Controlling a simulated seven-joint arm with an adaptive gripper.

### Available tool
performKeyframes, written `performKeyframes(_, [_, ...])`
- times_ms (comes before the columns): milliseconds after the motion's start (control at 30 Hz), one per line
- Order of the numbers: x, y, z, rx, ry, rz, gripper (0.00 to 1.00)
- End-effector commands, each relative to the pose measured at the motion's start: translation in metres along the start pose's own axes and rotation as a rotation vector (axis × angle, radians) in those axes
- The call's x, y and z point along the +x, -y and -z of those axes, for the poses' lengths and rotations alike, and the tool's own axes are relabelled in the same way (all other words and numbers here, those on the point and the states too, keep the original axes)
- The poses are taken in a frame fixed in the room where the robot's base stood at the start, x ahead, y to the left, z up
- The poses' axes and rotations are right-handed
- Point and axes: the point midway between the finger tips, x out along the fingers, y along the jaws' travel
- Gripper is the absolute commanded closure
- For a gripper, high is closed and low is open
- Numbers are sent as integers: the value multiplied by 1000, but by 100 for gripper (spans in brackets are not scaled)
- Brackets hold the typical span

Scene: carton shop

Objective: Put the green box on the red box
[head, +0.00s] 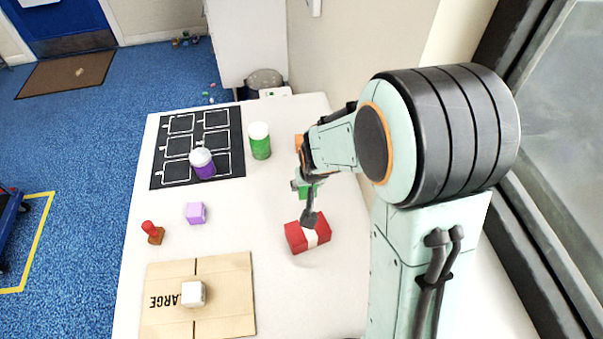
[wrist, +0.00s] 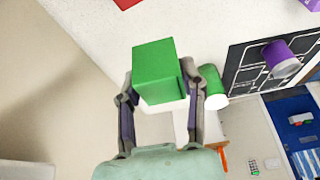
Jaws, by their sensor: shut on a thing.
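The green box (wrist: 158,72) is between the two fingers of my gripper (wrist: 162,88) in the wrist view. My gripper is shut on it. In the head view the green box (head: 308,190) is partly hidden by my gripper (head: 307,192). The red box (head: 308,235), with a white band, lies on the table just in front of my gripper. A red patch (wrist: 127,3), likely the red box, shows at the top edge of the wrist view. The green box appears apart from the red box; its height over the table is hard to tell.
A green jar (head: 259,141) stands behind, near a black grid mat (head: 157,176) with a purple jar (head: 202,163). A lilac cube (head: 196,213), a red-topped stamp (head: 153,233) and a flat carton (head: 235,290) with a white cube (head: 193,294) lie left. The table's middle is clear.

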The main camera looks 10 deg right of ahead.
Motion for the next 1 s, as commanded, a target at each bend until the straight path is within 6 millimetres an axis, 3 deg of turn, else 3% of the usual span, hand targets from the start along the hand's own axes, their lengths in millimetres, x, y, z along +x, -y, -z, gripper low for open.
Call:
performKeyframes(167, [-8, 3, -11, -131, 0, 55, 95])
performKeyframes(333, [-11, 25, -28, -471, 0, 198, 95])
performKeyframes(567, [-22, 31, -42, -766, -1, 320, 95])
performKeyframes(767, [-26, 8, -44, -736, 0, 307, 95])
performKeyframes(1000, [8, 2, -58, -716, 3, 301, 95])
